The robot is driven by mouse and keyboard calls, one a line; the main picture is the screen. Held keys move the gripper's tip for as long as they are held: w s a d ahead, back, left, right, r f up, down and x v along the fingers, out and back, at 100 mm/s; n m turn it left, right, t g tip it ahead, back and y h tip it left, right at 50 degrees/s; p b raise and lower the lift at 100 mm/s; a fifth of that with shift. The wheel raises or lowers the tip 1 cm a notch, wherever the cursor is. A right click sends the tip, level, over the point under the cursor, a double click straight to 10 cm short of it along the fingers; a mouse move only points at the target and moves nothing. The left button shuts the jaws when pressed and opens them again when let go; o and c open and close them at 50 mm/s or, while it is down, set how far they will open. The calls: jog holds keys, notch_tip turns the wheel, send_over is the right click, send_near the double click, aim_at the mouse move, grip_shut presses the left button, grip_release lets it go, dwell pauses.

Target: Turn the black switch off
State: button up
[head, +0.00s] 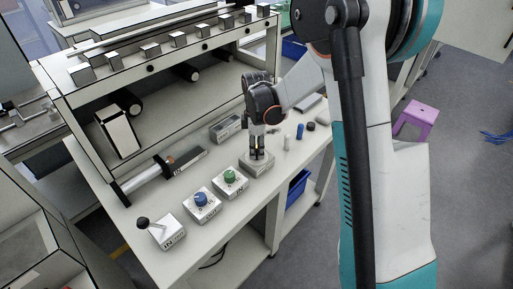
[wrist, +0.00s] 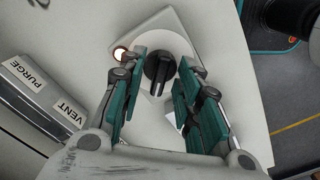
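The black switch (wrist: 160,68) is a round black knob with a pointer bar, on a light grey box (wrist: 150,28). In the wrist view the bar points down, toward my palm. A small round lamp or button with a copper-coloured rim (wrist: 120,54) sits left of the knob. My gripper (wrist: 162,72) is open, its two teal-padded fingers on either side of the knob, with gaps visible. In the head view my gripper (head: 257,153) points down over the box (head: 258,168), and the knob is mostly hidden by the fingers. I cannot tell whether the fingers touch it.
Left along the bench (head: 220,215) stand boxes with a green knob (head: 230,176), a blue knob (head: 201,198) and a black-ball lever (head: 143,222). A box labelled PURGE and VENT (wrist: 45,100) lies left in the wrist view. Small cylinders, including a blue one (head: 300,131), stand to the right.

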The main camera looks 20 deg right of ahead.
grip_shut()
jog(key=shift+m, duration=0.3)
jog(key=m, duration=0.4)
jog(key=shift+m, duration=2)
jog(key=shift+o, duration=0.8)
grip_release()
